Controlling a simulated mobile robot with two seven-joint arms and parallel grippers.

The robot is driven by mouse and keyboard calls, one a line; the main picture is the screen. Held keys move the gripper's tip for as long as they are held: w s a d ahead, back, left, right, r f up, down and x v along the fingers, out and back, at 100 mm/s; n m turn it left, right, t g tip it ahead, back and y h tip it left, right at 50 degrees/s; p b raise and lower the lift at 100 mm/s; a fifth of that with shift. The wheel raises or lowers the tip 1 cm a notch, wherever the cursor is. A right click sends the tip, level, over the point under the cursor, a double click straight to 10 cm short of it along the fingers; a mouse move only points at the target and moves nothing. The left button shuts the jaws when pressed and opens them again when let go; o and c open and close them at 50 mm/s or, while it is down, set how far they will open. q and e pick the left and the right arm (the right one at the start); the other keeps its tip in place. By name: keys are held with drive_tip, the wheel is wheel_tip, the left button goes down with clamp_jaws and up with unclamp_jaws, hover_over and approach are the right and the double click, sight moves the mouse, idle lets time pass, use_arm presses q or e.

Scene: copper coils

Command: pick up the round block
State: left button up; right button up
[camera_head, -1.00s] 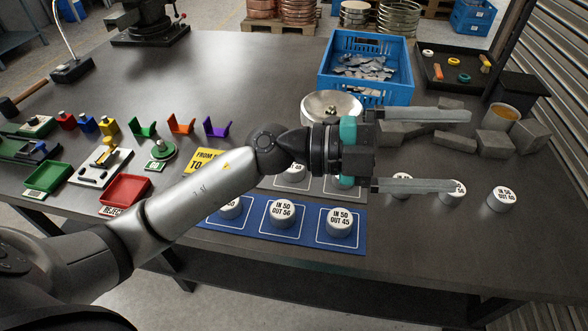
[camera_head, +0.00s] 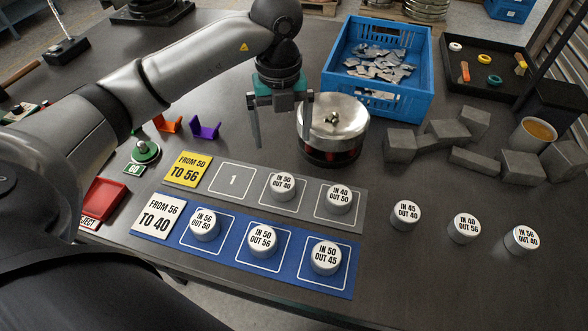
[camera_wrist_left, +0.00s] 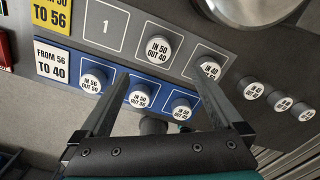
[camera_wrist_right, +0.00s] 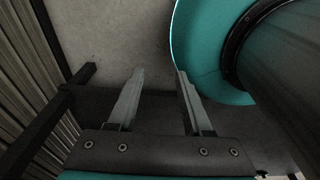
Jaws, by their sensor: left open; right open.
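Several white-topped round blocks with printed labels stand upright on the table. On the grey strip (camera_head: 299,213) are IN 50 OUT 40 (camera_head: 283,186) and IN 40 OUT 50 (camera_head: 339,199); square 1 is empty. The blue strip (camera_head: 226,257) holds IN 56 OUT 50 (camera_head: 205,225), IN 50 OUT 56 (camera_head: 263,241) and IN 50 OUT 45 (camera_head: 326,258). IN 45 OUT 40 (camera_head: 406,215), IN 40 OUT 56 (camera_head: 464,228) and IN 56 OUT 40 (camera_head: 522,240) stand on bare table. My left gripper (camera_head: 281,140) is open and empty, pointing down behind the grey strip. My right gripper (camera_wrist_right: 160,75) is open and empty, away from the blocks.
A round metal-lidded pot (camera_head: 333,128) stands close beside my left gripper. Behind are a blue crate (camera_head: 427,75) of metal pieces and a black tray (camera_head: 455,92). Grey blocks (camera_head: 452,133) and an amber-filled cup (camera_head: 532,135) stand at right. The table's front right is clear.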

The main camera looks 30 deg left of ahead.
use_arm(q)
hover_over(283, 182)
wheel_tip(283, 182, down, 5)
wheel_tip(283, 182, down, 4)
drive_tip(key=shift+w+f+b, duration=0.1)
drive_tip(key=shift+w+b, duration=0.05)
drive_tip(key=shift+b, duration=0.65)
drive_tip(key=shift+f, duration=0.6)
drive_tip(key=f, duration=0.2)
drive_tip(key=f+b, duration=0.1)
drive_tip(key=f, duration=0.1)
drive_tip(key=shift+s+f, duration=0.2)
drive_tip(key=shift+f, duration=0.2)
drive_tip(key=shift+r, duration=0.1)
drive_tip(key=c, duration=1.5)
drive_tip(key=shift+c, duration=0.4)
use_arm(e)
drive_tip(key=shift+g, duration=0.3)
drive_tip(key=s+f, duration=0.3)
drive_tip(key=shift+s, duration=0.3)
use_arm(q)
drive_tip(key=shift+r, duration=0.1)
